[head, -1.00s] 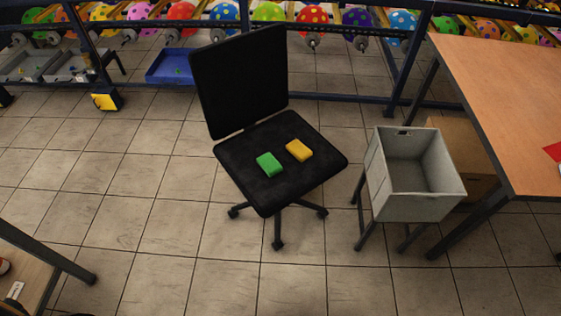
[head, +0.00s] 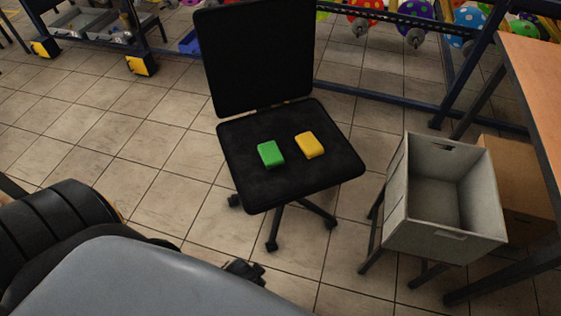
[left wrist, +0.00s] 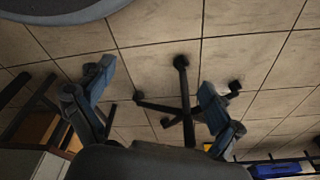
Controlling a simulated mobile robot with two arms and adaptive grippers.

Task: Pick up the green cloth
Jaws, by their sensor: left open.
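The green cloth (head: 271,153) is a small block-like piece lying on the black seat of the office chair (head: 240,185). A similar yellow cloth (head: 310,145) lies to its right, with a gap between them. My left gripper (left wrist: 155,95) is open and empty in the left wrist view, its two fingers spread apart. In the head view my left arm fills the lower left, well apart from the cloth. My right gripper is not in view.
The chair's tall backrest (head: 257,55) stands behind the seat. A grey bin (head: 400,195) on legs is right of the chair, with a cardboard box (head: 522,190) and a wooden table (head: 543,75) beyond. A blue rack frame (head: 375,93) runs behind. Tiled floor left is free.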

